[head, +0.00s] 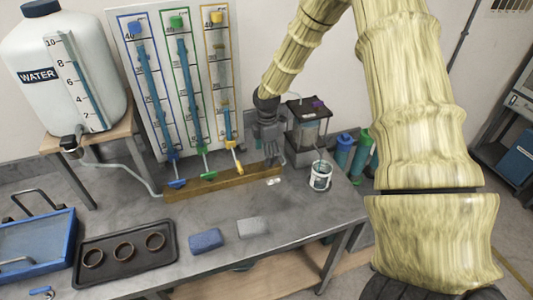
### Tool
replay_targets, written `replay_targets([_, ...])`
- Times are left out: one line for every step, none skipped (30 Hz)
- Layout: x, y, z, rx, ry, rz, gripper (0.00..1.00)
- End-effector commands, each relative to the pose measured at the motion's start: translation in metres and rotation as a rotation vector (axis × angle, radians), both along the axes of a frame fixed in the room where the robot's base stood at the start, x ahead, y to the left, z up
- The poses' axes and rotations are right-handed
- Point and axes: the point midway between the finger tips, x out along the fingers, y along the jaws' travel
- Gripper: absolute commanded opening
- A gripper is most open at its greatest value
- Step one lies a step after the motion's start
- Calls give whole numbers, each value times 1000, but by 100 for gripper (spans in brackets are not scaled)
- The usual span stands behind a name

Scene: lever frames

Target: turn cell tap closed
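A clear cell-like box (306,133) with a dark lid stands at the back right of the bench. I cannot make out a tap handle on it; a thin spout or tube seems to run from it toward a white cup (321,175) in front. My gripper (272,160) points down just left of the box, near the right end of a wooden rail. It hides part of the area beside the box. Its fingers are dark and small, so I cannot tell whether they are open or holding anything.
Tubes with blue (177,183), green (206,176) and yellow (238,168) levers stand left of my gripper. A water tank (62,70) is far left.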

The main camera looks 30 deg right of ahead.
Motion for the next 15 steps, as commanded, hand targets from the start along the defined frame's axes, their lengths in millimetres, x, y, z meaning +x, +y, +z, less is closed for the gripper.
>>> replay_targets([-3, 0, -1, 0, 0, 0, 73])
replay_targets([-4, -1, -3, 0, -2, 0, 73])
replay_targets([-6, -1, -5, 0, -4, -1, 73])
replay_targets([-7, -2, -6, -1, -4, -1, 73])
replay_targets([-8, -2, -8, -1, -4, -1, 73])
replay_targets([-7, -2, -9, -1, -4, -1, 73])
replay_targets([-6, -2, -11, -1, -3, -1, 73])
replay_targets([-5, -1, -12, -1, -3, -1, 73])
replay_targets([-3, -1, -14, 0, -1, 0, 73])
replay_targets([-2, 0, -15, 0, 0, 0, 73])
replay_targets([-2, 0, -16, 0, 1, 0, 73])
replay_targets([-1, 0, -17, 0, 1, 0, 73])
replay_targets([0, 0, -18, 0, 2, 0, 73])
replay_targets([0, 0, -18, -1, 2, 0, 73])
replay_targets([1, 0, -18, 0, 2, 1, 73])
